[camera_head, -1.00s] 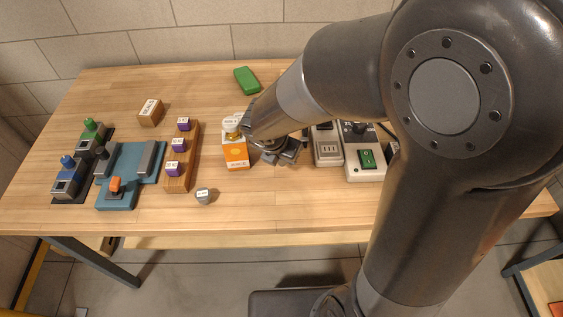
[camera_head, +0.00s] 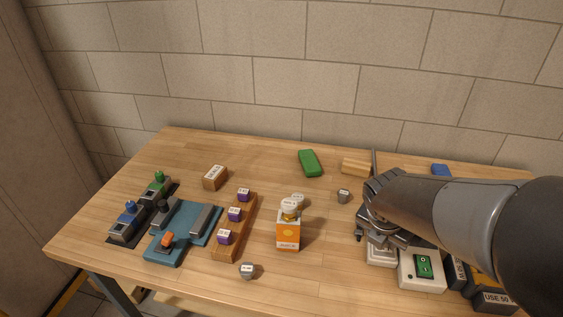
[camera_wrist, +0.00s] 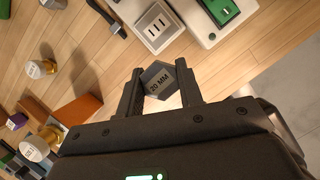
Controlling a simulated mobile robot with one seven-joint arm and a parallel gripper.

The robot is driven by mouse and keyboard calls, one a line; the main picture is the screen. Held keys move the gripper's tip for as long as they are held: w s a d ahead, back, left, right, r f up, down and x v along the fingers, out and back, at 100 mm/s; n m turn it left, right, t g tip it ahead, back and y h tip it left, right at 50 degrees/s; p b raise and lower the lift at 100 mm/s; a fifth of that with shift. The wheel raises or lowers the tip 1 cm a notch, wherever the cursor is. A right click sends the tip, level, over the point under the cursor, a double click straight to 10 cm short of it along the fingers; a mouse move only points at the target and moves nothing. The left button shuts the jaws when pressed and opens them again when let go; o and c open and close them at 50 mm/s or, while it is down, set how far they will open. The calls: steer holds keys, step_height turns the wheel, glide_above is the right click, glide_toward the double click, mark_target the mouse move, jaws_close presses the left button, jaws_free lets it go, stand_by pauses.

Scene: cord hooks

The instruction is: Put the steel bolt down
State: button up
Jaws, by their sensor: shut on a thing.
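The steel bolt (camera_wrist: 158,80), a grey hexagonal head marked "20 MM", sits between my gripper's two dark fingers in the wrist view. My gripper (camera_wrist: 162,90) is shut on it. The bolt's shank is hidden below its head. In the head view my gripper (camera_head: 376,228) is at the right part of the table, by the white slotted box (camera_head: 381,256). The held bolt cannot be made out there. In the wrist view the slotted box (camera_wrist: 157,27) lies just beyond the fingertips.
A white box with a green switch (camera_head: 424,266) stands right of the slotted box. An orange-and-white container (camera_head: 288,234) stands to the left. Grey hex pieces (camera_head: 343,196) and (camera_head: 247,271) are on the table. A green block (camera_head: 310,163) lies at the back. Bare wood shows between them.

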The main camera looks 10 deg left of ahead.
steer(key=w+a+r+n, duration=0.1)
steer(key=w+a+r, duration=0.3)
steer(key=w+a, duration=0.6)
steer(key=n+y, duration=0.1)
steer(key=n, duration=0.2)
glide_above(213, 175)
steer(key=s, duration=0.1)
steer(key=shift+t, duration=0.4)
steer(key=f, duration=0.7)
steer(key=shift+s+a, duration=0.1)
steer(key=shift+s, duration=0.1)
steer(key=shift+f, duration=2)
steer(key=shift+f, duration=0.15)
steer(key=o, duration=1)
